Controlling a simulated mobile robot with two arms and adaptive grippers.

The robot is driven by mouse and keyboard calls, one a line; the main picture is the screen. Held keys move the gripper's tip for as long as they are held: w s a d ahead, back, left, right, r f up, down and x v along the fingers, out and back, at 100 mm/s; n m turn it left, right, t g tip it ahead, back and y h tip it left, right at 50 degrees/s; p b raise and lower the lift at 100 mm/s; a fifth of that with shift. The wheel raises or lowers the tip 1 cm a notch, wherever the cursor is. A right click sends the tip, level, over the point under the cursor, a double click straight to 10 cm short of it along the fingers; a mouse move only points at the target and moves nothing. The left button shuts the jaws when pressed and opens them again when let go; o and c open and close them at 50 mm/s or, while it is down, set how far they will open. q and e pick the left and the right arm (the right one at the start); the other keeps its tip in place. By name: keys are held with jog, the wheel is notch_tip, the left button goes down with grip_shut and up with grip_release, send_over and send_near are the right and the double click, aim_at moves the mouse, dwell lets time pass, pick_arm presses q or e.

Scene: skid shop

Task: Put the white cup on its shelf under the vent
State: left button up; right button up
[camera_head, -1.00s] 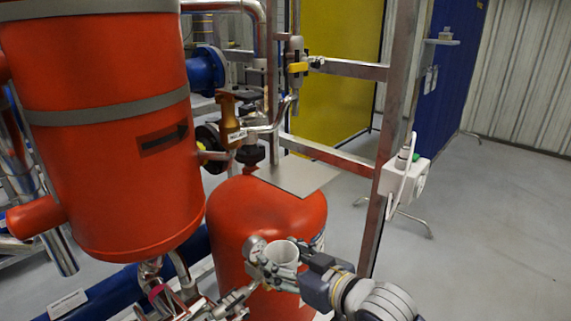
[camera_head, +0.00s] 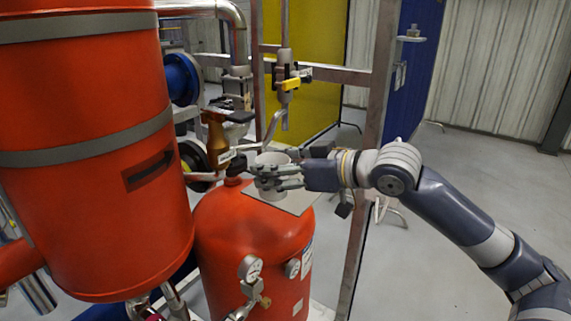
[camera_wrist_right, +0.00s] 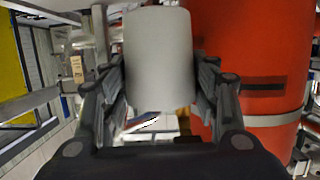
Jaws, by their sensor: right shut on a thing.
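My right gripper (camera_head: 272,177) is shut around the white cup (camera_head: 272,157), which stands upright with its open top up. In the right wrist view the cup (camera_wrist_right: 159,58) fills the space between the two fingers (camera_wrist_right: 160,85). The shelf is a flat grey plate (camera_head: 300,198) beside the top of the red tank. The cup is over this plate; I cannot tell whether its base touches it. The vent pipe (camera_head: 284,118), with a yellow-handled valve, comes down above and slightly right of the cup. My left gripper is not in view.
A large red vessel (camera_head: 90,150) stands close on the left. A brass valve (camera_head: 215,135) is just left of the cup. A metal frame post (camera_head: 368,150) rises behind my right arm. Open floor lies at right.

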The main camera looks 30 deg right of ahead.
jog(key=w+d+p, duration=0.1)
jog(key=w+d, duration=0.1)
jog(key=w+d+p, duration=0.1)
jog(key=w+d, duration=0.1)
jog(key=d, duration=0.1)
jog(key=w+d+f+p, duration=0.1)
jog(key=w+d, duration=0.1)
jog(key=w, duration=0.1)
jog(key=shift+w+d, duration=0.1)
jog(key=shift+d, duration=0.15)
notch_tip(320, 180, down, 3)
jog(key=shift+r+p, duration=0.1)
jog(key=shift+p, duration=0.75)
jog(key=shift+f, duration=0.3)
jog(key=shift+f, duration=0.1)
